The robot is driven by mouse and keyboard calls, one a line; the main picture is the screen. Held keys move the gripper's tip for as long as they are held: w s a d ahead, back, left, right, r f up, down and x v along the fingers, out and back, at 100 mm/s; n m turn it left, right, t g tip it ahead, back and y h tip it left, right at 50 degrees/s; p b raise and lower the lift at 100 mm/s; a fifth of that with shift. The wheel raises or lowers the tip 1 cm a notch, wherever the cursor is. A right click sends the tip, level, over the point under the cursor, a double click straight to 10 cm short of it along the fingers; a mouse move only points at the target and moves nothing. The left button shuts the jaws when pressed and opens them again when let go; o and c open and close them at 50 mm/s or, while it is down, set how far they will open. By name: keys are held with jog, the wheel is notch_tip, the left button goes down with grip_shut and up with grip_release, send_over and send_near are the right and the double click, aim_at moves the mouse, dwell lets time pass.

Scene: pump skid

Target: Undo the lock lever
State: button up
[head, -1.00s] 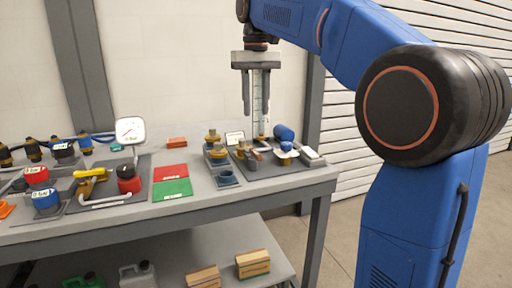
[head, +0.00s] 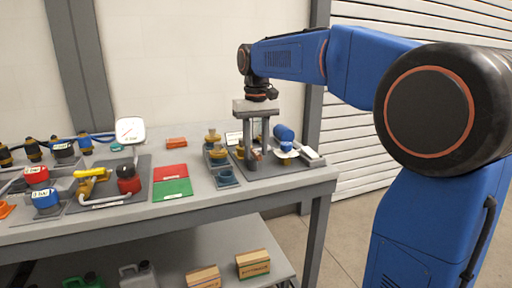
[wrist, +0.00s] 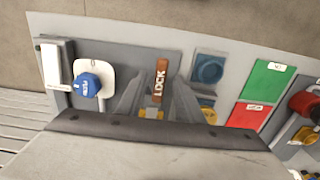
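The lock lever (wrist: 160,82) is a rust-brown bar marked LOCK, in the middle of the wrist view. My gripper (wrist: 158,75) is open, with one grey finger on each side of the lever and gaps showing between. In the head view my gripper (head: 257,158) points straight down over the grey panel at the right end of the bench. There the fingers largely hide the lever. Whether the fingertips are level with the lever or above it is hard to tell.
A blue knob (wrist: 88,85) on a white plate is left of the lever in the wrist view. A dark blue socket (wrist: 208,69) and a green card (wrist: 268,79) are to its right. The gauge (head: 130,130) and red and blue caps stand further left on the bench.

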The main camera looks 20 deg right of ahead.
grip_shut()
jog(key=shift+n, duration=0.3)
jog(key=n, duration=0.1)
jog(key=d+n, duration=0.1)
jog(key=n, duration=0.1)
jog(key=shift+w, duration=0.1)
jog(key=n, duration=0.4)
jog(key=shift+w+d, duration=0.25)
jog(key=shift+d, duration=0.1)
jog(key=n, duration=0.3)
jog(key=w+n, duration=0.1)
jog(key=n, duration=0.1)
jog(key=shift+d, duration=0.4)
jog(key=n, duration=0.2)
jog(key=w+n, duration=0.1)
jog(key=n, duration=0.2)
jog(key=shift+w+d, duration=0.1)
jog(key=shift+n, duration=0.3)
